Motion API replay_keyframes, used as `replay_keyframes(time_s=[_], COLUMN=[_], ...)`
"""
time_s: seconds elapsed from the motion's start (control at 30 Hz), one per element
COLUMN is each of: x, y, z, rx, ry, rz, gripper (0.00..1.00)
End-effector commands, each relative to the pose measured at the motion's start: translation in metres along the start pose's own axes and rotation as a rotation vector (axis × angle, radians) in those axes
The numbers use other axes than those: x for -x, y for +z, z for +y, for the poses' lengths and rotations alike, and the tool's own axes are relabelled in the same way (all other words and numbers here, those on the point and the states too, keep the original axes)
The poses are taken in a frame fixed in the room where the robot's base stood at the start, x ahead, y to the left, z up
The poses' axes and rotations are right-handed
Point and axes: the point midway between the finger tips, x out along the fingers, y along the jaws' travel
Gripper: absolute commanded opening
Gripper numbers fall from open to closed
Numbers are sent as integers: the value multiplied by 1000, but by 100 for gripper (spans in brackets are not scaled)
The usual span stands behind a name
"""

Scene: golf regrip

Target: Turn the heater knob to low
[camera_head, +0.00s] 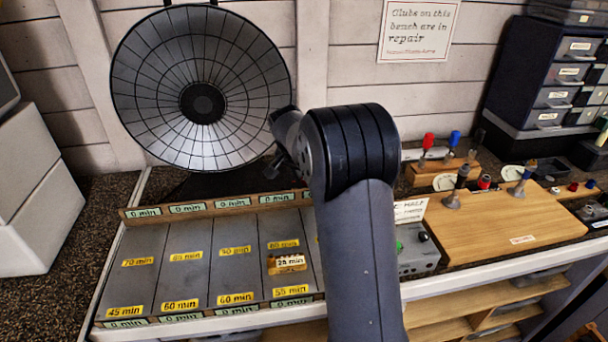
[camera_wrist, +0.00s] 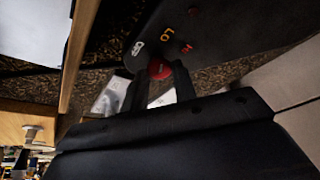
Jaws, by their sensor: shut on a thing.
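The heater is a large round dish with a wire grille (camera_head: 160,95) at the back left of the bench in the head view. Its dark control panel (camera_wrist: 225,35) shows in the wrist view, marked OFF in white, LO in yellow and HI in red. The red heater knob (camera_wrist: 160,67) sits on the panel below these marks. My gripper (camera_wrist: 160,76) has its two dark fingers shut on the knob, one on each side. The knob's pointer is too small and dark to read. In the head view my arm hides the knob and most of the gripper.
A grey board with yellow minute labels (camera_head: 187,257) lies before the heater, with a small wooden piece marked 25 min (camera_head: 287,263) on it. A grey box (camera_head: 418,252) stands right of my arm. A wooden board (camera_head: 500,225) with clamps lies further right, near drawers (camera_head: 560,75).

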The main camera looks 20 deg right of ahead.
Motion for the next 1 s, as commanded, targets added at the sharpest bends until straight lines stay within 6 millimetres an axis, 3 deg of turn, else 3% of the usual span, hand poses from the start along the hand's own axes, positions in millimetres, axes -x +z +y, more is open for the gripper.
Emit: replay_keyframes(time_s=[0.1, 0.13, 0.37, 0.77, 1.0], x=[0, 0, 0, 0, 2], y=[0, 0, 0, 0, -1], z=[0, 0, 0, 0, 2], rx=[0, 0, 1, 5, 93], ry=[-1, -1, -1, -2, -39], rz=[1, 1, 0, 0, -1], gripper=[4, 29, 48, 48, 48])
